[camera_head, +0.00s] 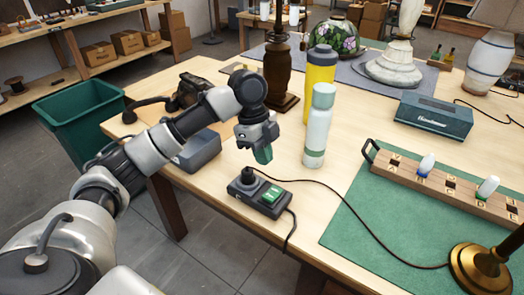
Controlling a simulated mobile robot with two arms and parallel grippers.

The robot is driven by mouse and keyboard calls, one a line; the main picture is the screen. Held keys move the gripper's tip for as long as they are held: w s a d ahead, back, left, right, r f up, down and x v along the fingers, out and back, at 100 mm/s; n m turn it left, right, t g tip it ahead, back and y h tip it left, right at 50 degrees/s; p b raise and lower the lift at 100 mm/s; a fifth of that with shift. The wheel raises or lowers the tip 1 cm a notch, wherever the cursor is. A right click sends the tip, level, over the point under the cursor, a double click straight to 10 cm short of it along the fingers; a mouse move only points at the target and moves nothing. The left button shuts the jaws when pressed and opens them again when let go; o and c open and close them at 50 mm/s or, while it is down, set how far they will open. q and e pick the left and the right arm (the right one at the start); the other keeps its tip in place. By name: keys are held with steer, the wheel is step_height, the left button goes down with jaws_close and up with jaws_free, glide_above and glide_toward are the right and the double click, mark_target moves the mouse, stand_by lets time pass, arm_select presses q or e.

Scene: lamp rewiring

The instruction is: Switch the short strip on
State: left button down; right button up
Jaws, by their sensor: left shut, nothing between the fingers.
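The short strip (259,194) is a dark block lying on the wooden table near its front edge. It has a green switch (272,193) at its right part and a black plug (248,175) at its left end. A dark cord runs from the plug to the right, and another hangs over the table edge. My left gripper (263,155) is shut and empty, pointing down above the strip and apart from it. Whether the switch is on or off is too small to tell. My right gripper is not in view.
A pale bottle (318,127) and a yellow bottle (318,80) stand close to the right of my left gripper. A green mat (345,228) carries a wooden rack (446,188) and a brass lamp base (482,268).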

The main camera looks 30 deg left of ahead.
mark_target(269, 197)
arm_select(q)
steer(key=x, duration=0.6)
steer(key=a+x, duration=0.1)
steer(key=x, duration=0.2)
steer(key=shift+s+f+p, duration=0.15)
steer(key=shift+f+p, duration=0.1)
steer(key=shift+p, duration=0.1)
steer(key=shift+f, duration=0.4)
steer(key=shift+s+f+t, duration=0.1)
steer(key=shift+f+t, duration=0.15)
steer(key=shift+t, duration=0.05)
steer(key=shift+w+d+r+p, duration=0.1)
steer(key=shift+w+r+p, duration=0.2)
steer(key=shift+w+p, duration=0.2)
steer(key=shift+w, duration=0.2)
